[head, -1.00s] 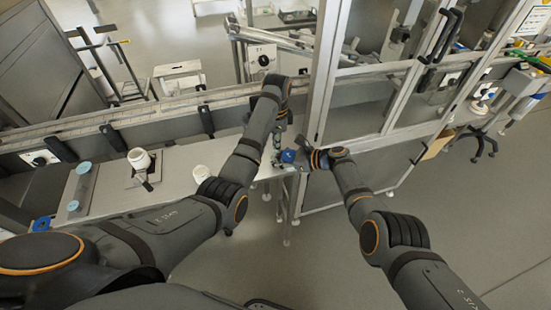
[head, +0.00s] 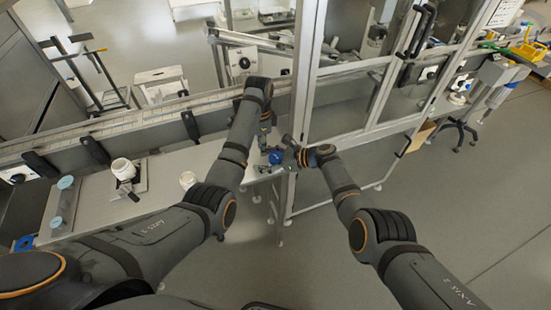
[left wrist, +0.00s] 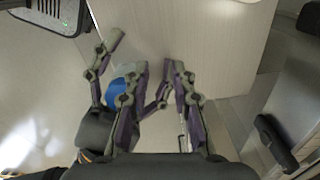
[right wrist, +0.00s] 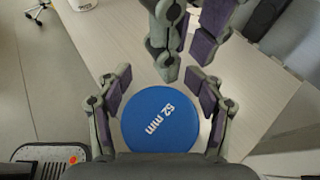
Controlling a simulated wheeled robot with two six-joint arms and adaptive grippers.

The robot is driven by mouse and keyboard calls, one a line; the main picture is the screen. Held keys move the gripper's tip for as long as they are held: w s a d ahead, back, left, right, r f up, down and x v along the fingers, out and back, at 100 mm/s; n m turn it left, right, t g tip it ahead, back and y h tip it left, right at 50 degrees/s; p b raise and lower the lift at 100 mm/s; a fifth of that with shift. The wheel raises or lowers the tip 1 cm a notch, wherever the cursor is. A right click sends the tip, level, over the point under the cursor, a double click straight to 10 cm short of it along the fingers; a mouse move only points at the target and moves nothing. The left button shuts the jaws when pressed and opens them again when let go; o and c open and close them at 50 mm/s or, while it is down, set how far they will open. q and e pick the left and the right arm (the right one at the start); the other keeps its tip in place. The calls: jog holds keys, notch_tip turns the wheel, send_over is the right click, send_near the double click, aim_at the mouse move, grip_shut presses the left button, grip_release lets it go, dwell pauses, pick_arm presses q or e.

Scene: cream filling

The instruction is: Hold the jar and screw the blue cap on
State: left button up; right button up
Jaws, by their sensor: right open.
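The blue cap (right wrist: 160,119), marked "52 mm", lies flat between the open fingers of my right gripper (right wrist: 160,92) in the right wrist view. No grip on it shows. The cap also shows at the table's right end in the head view (head: 275,158) and partly behind a finger in the left wrist view (left wrist: 118,88). My left gripper (left wrist: 158,68) is open and empty close to the right one; its fingers hang over the far side of the cap in the right wrist view. A white jar (head: 187,180) stands on the table left of my left forearm. Whether a jar is under the cap is hidden.
Another white jar (head: 123,169) stands on a dark fixture further left. Pale teal discs (head: 65,183) lie at the table's left end. A conveyor (head: 120,122) runs behind the table (head: 165,165). A glazed metal-framed enclosure (head: 345,110) stands close right of my grippers.

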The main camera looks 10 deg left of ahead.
jog(key=v, duration=1.1)
jog(key=shift+d+r, duration=0.15)
jog(key=shift+d, duration=0.15)
jog(key=shift+s, duration=0.1)
